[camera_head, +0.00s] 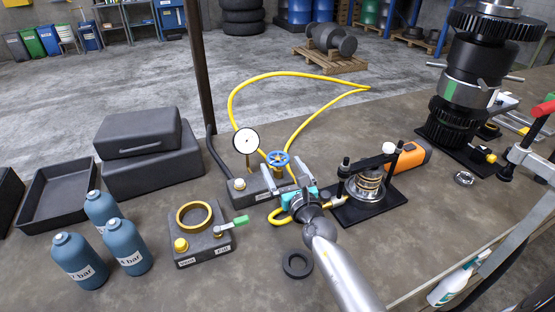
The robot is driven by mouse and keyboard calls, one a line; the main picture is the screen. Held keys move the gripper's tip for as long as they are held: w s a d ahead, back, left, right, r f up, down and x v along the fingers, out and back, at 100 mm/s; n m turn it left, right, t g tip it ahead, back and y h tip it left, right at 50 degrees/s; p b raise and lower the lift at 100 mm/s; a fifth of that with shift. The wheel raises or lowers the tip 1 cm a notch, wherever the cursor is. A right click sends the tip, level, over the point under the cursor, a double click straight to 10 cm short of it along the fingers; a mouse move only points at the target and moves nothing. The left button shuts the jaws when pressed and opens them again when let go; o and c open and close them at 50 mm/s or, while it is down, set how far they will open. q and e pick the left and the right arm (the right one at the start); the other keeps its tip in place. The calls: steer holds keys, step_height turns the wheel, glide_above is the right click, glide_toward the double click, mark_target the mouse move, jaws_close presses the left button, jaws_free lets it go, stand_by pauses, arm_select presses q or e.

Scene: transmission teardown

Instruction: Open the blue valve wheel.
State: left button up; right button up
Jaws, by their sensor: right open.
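The blue valve wheel (278,159) stands on top of a dark manifold block (246,196) in the middle of the bench. A round white pressure gauge (245,141) on a brass stem rises just to its left. My right gripper (288,191) comes in from the bottom of the picture, its silver arm slanting up and left. Its two grey fingers are spread apart, just on the near side of the wheel and below it in the picture. The fingers appear empty and apart from the wheel. Their bodies hide part of the block. My left gripper is not in view.
A spring fixture on a black plate (370,211) stands close right of my gripper. A yellow hose (262,76) loops behind. A block with a brass ring (200,240), blue bottles (78,262) and a dark case (150,168) lie left. A black ring (297,264) lies in front.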

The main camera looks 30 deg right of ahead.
mark_target(278, 156)
steer(key=shift+w+d+b, duration=0.15)
steer(key=shift+w+b, duration=0.05)
steer(key=shift+w, duration=0.9)
steer(key=shift+w+d+b, duration=0.15)
steer(key=shift+w+b, duration=0.05)
steer(key=shift+w, duration=0.85)
steer(key=c, duration=1.2)
steer(key=shift+d+f+n+y+b, duration=0.1)
steer(key=shift+n+y+b, duration=0.2)
steer(key=shift+y+b, duration=0.25)
steer(key=n+y+b, duration=0.2)
steer(key=y+b, duration=0.1)
steer(key=b, duration=0.2)
steer(key=n+y+b, duration=0.2)
steer(key=y+b, duration=0.1)
steer(key=b, duration=0.3)
steer(key=shift+g+y, duration=0.3)
steer(key=shift+y, duration=0.05)
steer(key=shift+n+y+b, duration=0.5)
steer(key=shift+b, duration=0.4)
